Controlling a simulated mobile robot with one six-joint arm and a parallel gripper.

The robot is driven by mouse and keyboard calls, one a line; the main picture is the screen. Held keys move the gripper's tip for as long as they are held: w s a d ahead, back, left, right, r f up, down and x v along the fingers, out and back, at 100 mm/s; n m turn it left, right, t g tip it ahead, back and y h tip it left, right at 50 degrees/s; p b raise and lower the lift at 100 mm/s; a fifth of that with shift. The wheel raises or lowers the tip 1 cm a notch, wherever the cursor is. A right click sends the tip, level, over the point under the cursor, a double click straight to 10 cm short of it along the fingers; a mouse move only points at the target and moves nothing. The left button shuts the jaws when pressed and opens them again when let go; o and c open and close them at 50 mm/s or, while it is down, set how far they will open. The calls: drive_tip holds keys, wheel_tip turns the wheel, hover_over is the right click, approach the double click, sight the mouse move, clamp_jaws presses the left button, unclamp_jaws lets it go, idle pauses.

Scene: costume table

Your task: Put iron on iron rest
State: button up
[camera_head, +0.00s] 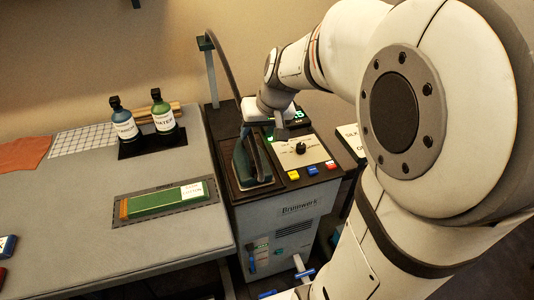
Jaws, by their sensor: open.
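The iron (254,163) is dark with a teal edge. It stands on the dark iron rest (228,174), on top of the Brunwerk steam unit. A grey hose runs up from the iron to a post behind it. My gripper (262,128) is just above and behind the iron, at its handle. The fingers are partly hidden, and I cannot tell whether they touch the handle. The jaws are open.
The steam unit's control panel (300,152) has a knob and coloured buttons, right of the iron. The grey table (90,240) lies left, with two bottles (161,112) on a dark tray and a green block (160,200) on a mat. Its front is mostly clear.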

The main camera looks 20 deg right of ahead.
drive_tip(key=s+g+h, duration=0.1)
drive_tip(key=s+h, duration=0.1)
drive_tip(key=s, duration=1.5)
drive_tip(key=shift+a+f+g, duration=0.3)
drive_tip(key=shift+a+f, duration=0.1)
